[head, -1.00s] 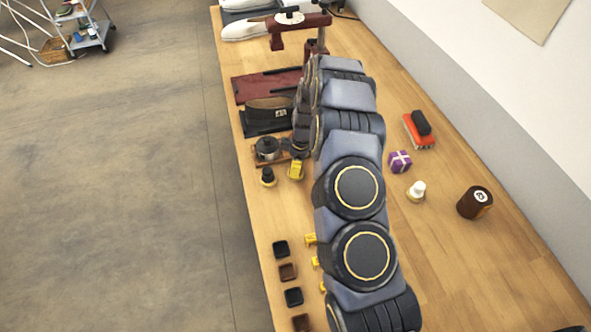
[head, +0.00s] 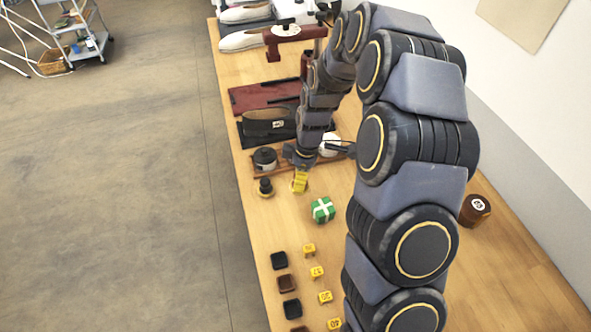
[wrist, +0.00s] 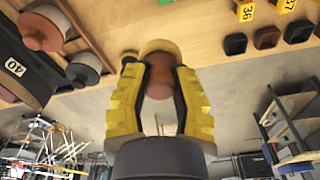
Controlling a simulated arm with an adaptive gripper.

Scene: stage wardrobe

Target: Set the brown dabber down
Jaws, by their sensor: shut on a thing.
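The brown dabber (wrist: 161,80) is between the yellow fingertips of my gripper (wrist: 160,100) in the wrist view. Its rounded brown part shows between the fingers, with a yellowish rim behind it. In the head view my gripper (head: 300,182) is low over the left part of the bench, just right of a black dabber (head: 265,187). The brown dabber is hidden there by the fingers. I cannot tell whether it touches the bench.
A wooden rack (head: 283,172) with a round tin (head: 264,158) lies just behind the gripper. A green box (head: 323,210) stands in front to the right. Small dark cups (head: 279,260) and yellow number tags (head: 317,272) line the near left. A brown jar (head: 475,209) stands right.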

